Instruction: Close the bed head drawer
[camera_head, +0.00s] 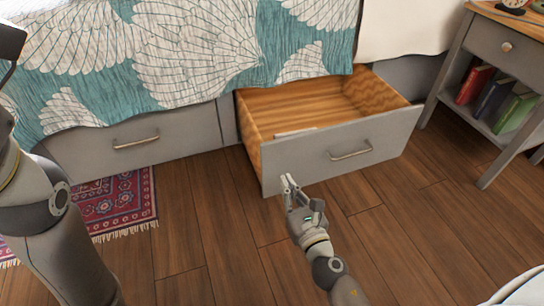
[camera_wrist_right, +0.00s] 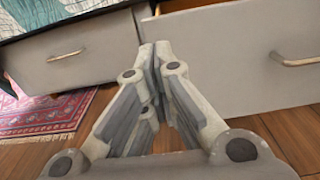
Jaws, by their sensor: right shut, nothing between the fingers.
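The bed head drawer (camera_head: 390,146) is pulled out from under the bed, with a grey front, a wooden inside and a metal handle (camera_head: 350,151). A small pale flat item (camera_head: 295,132) lies inside it. My right gripper (camera_head: 288,182) is shut and empty at the lower left part of the drawer front; I cannot tell whether it touches. In the right wrist view the shut fingers (camera_wrist_right: 155,50) point at the left end of the drawer front (camera_wrist_right: 235,60). My left arm shows at the left edge of the head view, but its gripper fingers are out of view.
A second bed drawer (camera_head: 185,144) at the left is shut, with a red patterned rug (camera_head: 125,203) before it. A grey nightstand (camera_head: 480,105) with books stands at the right. The wooden floor (camera_head: 225,235) in front is clear.

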